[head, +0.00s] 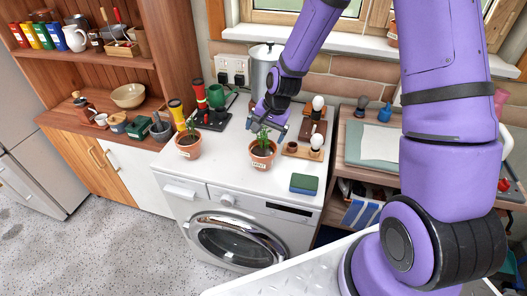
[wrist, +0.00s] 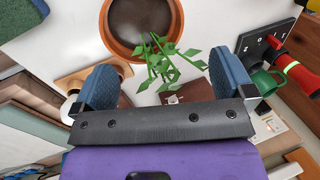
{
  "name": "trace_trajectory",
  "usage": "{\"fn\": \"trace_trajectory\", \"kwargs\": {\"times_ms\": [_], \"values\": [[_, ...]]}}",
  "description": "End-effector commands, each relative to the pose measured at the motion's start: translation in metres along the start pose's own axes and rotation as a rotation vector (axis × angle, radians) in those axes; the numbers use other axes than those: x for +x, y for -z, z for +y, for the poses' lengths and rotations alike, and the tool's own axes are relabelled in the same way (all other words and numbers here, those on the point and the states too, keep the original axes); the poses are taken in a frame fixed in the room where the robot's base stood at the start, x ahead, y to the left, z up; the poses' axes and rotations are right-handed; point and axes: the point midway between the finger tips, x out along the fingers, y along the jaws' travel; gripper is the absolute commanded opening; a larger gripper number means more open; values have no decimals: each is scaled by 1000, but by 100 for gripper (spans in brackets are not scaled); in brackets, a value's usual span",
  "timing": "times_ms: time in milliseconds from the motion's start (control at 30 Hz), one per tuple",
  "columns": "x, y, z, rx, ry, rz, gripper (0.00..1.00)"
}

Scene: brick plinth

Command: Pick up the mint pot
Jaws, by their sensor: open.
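A terracotta pot (head: 262,161) with a green leafy plant and a white label, its writing small but seemingly "MINT", stands upright on the white washing machine top. In the wrist view the pot (wrist: 140,22) is at the top, with dark soil, and its leaves reach down between the fingers. My gripper (head: 268,127) is just above the plant. Its two blue fingers are spread wide in the wrist view (wrist: 167,68), with leaves between them and nothing gripped. A second labelled terracotta pot (head: 188,146) with a plant stands to the left.
A wooden stand with light bulbs (head: 303,150) is close on the right, and a green and blue sponge stack (head: 304,183) is at the front right. A green mug (head: 219,97) and a large metal canister (head: 262,72) stand behind. The top between the two pots is clear.

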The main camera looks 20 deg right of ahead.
Motion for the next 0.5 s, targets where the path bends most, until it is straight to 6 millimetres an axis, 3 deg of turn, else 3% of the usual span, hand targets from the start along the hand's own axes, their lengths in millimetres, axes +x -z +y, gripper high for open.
{"fn": "trace_trajectory", "kwargs": {"times_ms": [167, 400, 467, 500], "values": [[0, 0, 0, 0, 0, 0, 98], [0, 0, 0, 0, 0, 0, 43], [0, 0, 0, 0, 0, 0, 29], [-1, 0, 0, -1, 1, 1, 27]]}}
